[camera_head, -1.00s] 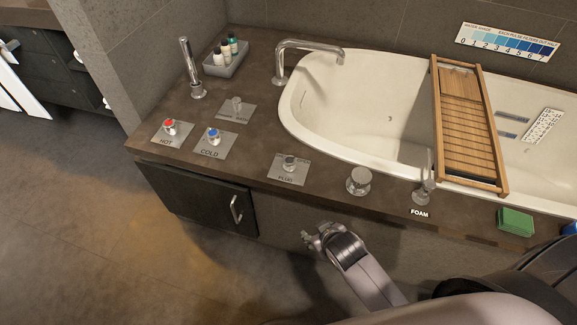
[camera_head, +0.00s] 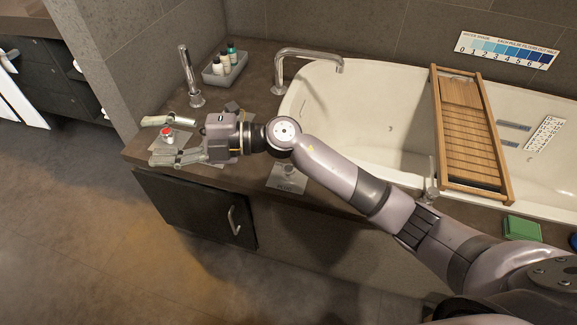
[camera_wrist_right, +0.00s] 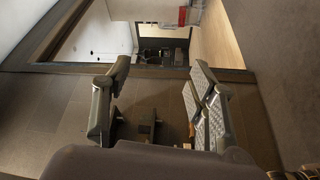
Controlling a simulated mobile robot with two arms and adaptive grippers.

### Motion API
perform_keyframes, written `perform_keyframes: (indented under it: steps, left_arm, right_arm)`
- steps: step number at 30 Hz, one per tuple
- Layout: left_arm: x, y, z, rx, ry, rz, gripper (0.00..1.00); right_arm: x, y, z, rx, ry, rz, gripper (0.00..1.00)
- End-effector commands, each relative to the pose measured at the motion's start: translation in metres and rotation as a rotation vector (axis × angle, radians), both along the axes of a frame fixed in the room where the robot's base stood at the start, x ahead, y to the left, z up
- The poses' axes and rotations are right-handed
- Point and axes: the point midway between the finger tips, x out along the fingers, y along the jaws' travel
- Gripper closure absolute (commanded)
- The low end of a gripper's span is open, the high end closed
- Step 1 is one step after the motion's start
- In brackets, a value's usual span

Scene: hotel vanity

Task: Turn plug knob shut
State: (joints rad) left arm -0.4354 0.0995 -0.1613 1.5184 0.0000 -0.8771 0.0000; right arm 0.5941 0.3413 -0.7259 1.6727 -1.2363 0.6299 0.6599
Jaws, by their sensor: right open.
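The plug knob's plate, labelled PLUG (camera_head: 287,180), lies on the tub's dark front deck. In the right wrist view the two fingers (camera_wrist_right: 160,88) are spread apart, with no knob clearly visible. My left gripper is not in view.
The blue cold knob is hidden behind my gripper. A tall chrome fixture (camera_head: 189,78), a bottle tray (camera_head: 225,70) and a tub spout (camera_head: 305,56) stand behind. A wooden bath tray (camera_head: 468,135) spans the tub. A green sponge (camera_head: 521,228) lies at right.

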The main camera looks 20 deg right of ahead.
Motion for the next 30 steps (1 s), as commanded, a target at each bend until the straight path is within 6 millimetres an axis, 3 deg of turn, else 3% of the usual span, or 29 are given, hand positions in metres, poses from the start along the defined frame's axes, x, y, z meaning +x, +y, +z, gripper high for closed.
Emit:
perform_keyframes:
  steps: [2, 5, 9, 12, 15, 18, 23, 30]
  left_arm:
    - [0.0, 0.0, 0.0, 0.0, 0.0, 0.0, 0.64]
    - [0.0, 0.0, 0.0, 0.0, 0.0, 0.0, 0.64]
    - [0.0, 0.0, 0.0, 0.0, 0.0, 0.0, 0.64]
    - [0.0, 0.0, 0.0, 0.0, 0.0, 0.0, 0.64]
    - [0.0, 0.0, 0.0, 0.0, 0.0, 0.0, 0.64]
    - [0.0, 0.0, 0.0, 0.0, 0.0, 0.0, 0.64]
    - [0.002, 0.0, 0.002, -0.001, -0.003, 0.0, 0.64]
    - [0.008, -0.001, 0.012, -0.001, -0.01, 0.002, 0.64]
  right_arm:
    - [-0.001, -0.001, -0.028, -0.244, -0.054, 0.119, 0.47]
    - [0.007, -0.03, -0.069, -0.577, -0.064, 0.221, 0.47]
    - [0.034, -0.109, -0.104, -1.035, 0.004, 0.248, 0.47]
    - [0.052, -0.172, -0.104, -1.298, 0.087, 0.206, 0.47]
    - [0.063, -0.22, -0.095, -1.479, 0.166, 0.151, 0.47]
    - [0.067, -0.25, -0.085, -1.584, 0.224, 0.108, 0.47]
    - [0.068, -0.265, -0.089, -1.634, 0.257, 0.088, 0.47]
    - [0.067, -0.264, -0.134, -1.631, 0.258, 0.093, 0.47]
